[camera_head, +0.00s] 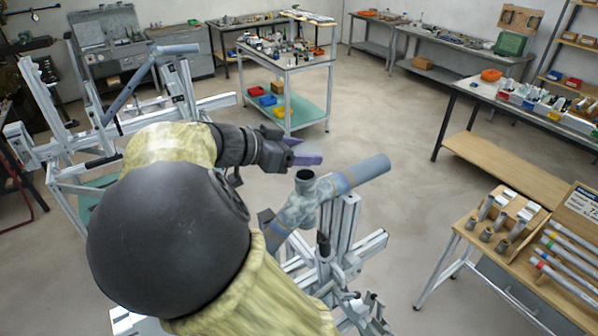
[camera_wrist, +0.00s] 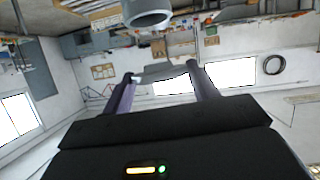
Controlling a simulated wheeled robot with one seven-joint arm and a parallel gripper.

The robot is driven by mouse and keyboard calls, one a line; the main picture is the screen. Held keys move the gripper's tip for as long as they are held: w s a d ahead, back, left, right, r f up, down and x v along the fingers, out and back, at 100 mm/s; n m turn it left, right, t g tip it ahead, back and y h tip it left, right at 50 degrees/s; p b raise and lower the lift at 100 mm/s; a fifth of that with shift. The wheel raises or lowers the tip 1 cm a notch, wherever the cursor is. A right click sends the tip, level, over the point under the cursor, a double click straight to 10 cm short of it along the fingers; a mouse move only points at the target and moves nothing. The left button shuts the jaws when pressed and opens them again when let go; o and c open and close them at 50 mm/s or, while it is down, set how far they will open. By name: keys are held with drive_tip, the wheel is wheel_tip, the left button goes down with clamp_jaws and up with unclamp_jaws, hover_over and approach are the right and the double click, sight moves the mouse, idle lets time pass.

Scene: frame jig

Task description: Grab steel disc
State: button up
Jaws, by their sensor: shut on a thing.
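My gripper (camera_head: 308,157) has purple fingers and is left of and above the open upright end of a grey-blue tube joint (camera_head: 305,178). In the wrist view, my gripper (camera_wrist: 165,78) is shut on a thin, flat grey piece, the steel disc (camera_wrist: 163,70), which spans the gap between the fingertips. The disc is seen nearly edge-on, so its round face does not show. In the head view I cannot make out the disc at the fingers. The round tube end (camera_wrist: 148,14) shows at the top of the wrist view, apart from the disc.
The tube joint is held in an aluminium-profile jig (camera_head: 345,225). A wooden-topped stand (camera_head: 470,235) with tools is at the right. A trolley (camera_head: 290,65) with parts stands behind. Another frame jig (camera_head: 130,110) is at the left. Open floor lies between.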

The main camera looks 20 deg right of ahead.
sight(299, 152)
wheel_tip(299, 152, up, 5)
drive_tip(key=shift+w+f+b, duration=0.1)
drive_tip(key=shift+b, duration=0.55)
drive_tip(key=shift+s, duration=0.2)
drive_tip(key=shift+w, duration=0.15)
